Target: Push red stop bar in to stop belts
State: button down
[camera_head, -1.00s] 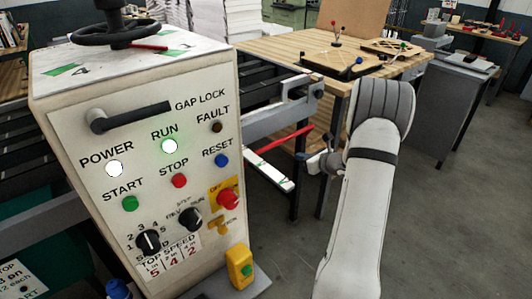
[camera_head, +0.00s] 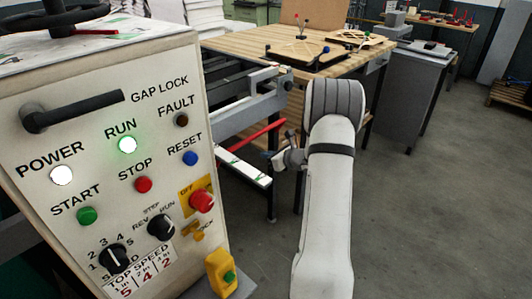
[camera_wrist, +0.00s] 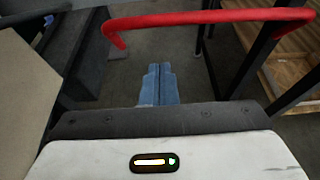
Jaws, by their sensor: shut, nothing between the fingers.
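The red stop bar (camera_head: 251,137) shows in the head view beyond the control panel's right edge, below the belt frame. In the wrist view the red bar (camera_wrist: 210,17) crosses the top of the picture, with a bent end at its left. My gripper (camera_wrist: 158,70) is shut and empty, its blue fingertips just below the bar in that picture. I cannot tell whether they touch it; a gap shows between them. In the head view my gripper (camera_head: 268,156) is small and partly hidden by my arm, left of it and near the bar.
The control panel (camera_head: 100,130) stands close on the left, its green RUN lamp (camera_head: 127,145) and white POWER lamp (camera_head: 62,175) lit. A wooden table (camera_head: 235,48) stands behind the bar, with a dark leg (camera_wrist: 262,50) close by. Open floor (camera_head: 430,220) lies to the right.

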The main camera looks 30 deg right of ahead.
jog(key=r+p+x, duration=0.1)
jog(key=x, duration=0.9)
jog(key=shift+w+r, duration=0.25)
jog(key=shift+w, duration=0.4)
jog(key=shift+a, duration=0.15)
